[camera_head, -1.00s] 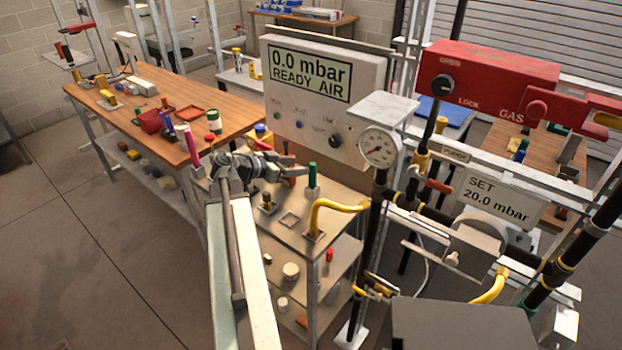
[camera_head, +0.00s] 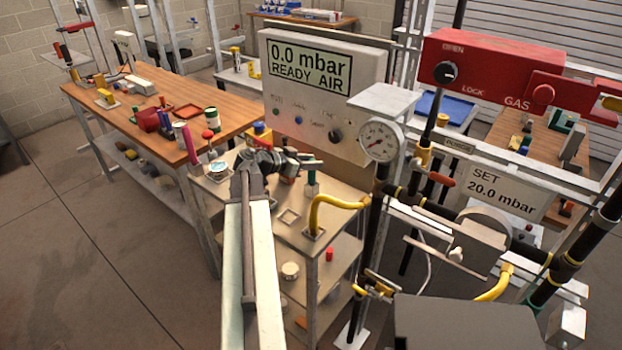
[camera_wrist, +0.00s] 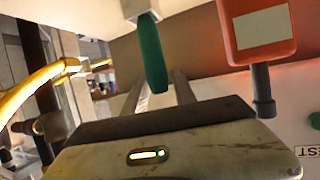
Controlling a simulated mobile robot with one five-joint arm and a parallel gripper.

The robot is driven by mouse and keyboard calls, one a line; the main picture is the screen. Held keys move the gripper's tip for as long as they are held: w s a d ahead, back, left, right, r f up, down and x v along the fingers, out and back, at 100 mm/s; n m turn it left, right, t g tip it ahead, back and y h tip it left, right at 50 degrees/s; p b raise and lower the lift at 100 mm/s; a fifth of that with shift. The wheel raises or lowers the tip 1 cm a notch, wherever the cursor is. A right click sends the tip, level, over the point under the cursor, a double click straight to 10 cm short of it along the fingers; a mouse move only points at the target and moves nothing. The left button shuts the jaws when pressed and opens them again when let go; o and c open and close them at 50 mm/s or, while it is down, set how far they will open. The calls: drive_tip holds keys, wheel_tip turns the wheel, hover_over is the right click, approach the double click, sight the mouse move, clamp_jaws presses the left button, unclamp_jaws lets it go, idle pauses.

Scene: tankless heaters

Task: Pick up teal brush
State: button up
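The teal brush (camera_head: 312,178) stands with its handle up on the small cart beside the gauge panel, partly hidden by my gripper. In the wrist view its teal handle (camera_wrist: 151,58) hangs from a pale block at the top, as that view seems upside down. My gripper (camera_head: 312,162) is at the handle's top in the head view.
A red-orange block with a pale panel (camera_wrist: 262,30) is close to the right in the wrist view. A yellow hose (camera_head: 335,201) curves up from the cart just right of the brush. The panel reading 0.0 mbar (camera_head: 300,120) stands behind. A wooden bench (camera_head: 140,84) is left.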

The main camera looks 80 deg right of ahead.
clamp_jaws()
